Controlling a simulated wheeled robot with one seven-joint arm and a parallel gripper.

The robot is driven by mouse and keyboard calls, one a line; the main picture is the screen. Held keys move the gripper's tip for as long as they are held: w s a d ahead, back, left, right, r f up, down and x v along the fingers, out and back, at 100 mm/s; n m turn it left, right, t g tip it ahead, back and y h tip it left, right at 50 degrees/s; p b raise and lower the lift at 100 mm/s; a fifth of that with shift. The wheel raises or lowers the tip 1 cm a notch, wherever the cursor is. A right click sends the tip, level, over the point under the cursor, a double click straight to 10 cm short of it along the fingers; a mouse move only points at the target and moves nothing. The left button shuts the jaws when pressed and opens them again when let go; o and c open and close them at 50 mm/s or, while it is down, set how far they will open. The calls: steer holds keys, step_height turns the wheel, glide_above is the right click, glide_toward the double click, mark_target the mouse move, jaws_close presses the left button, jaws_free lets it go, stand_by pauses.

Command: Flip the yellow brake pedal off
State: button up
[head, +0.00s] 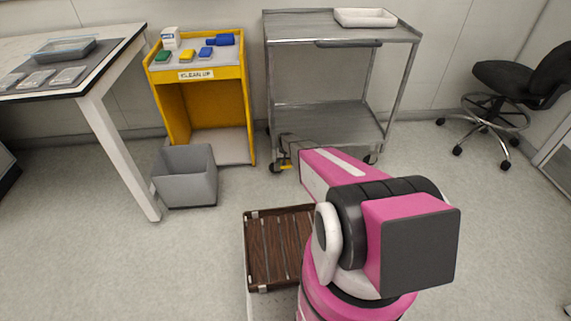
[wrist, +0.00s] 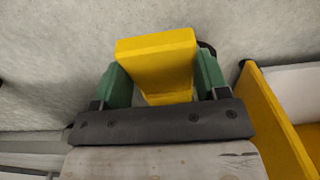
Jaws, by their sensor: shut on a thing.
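The yellow brake pedal (wrist: 157,48) fills the middle of the wrist view, between the two green fingers of my gripper (wrist: 160,68). The fingers are shut on it, one on each side. A dark round part shows just behind the pedal, perhaps the caster wheel. In the head view the small yellow pedal (head: 286,167) sits low at the front left caster of the grey metal cart (head: 325,108). My pink arm reaches toward that corner there, and my gripper cannot be made out clearly in that view.
The yellow clean-up station (head: 168,110) stands left of the cart, and its yellow panel (wrist: 278,118) is close at the right in the wrist view. A grey bin (head: 185,178) is on the floor at left. A black chair (head: 520,80) stands far right. Open floor lies between.

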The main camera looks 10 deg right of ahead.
steer(key=o, duration=1.2)
steer(key=shift+w, duration=0.35)
steer(key=shift+o, duration=0.4)
steer(key=shift+s, duration=0.1)
step_height(320, 180, up, 11)
steer(key=shift+f, duration=0.1)
steer(key=s+r, duration=1.4)
steer(key=s, duration=0.3)
steer(key=s+r, duration=1.4)
steer(key=s, duration=0.4)
steer(key=shift+s+d+n, duration=0.2)
steer(key=shift+n, duration=0.1)
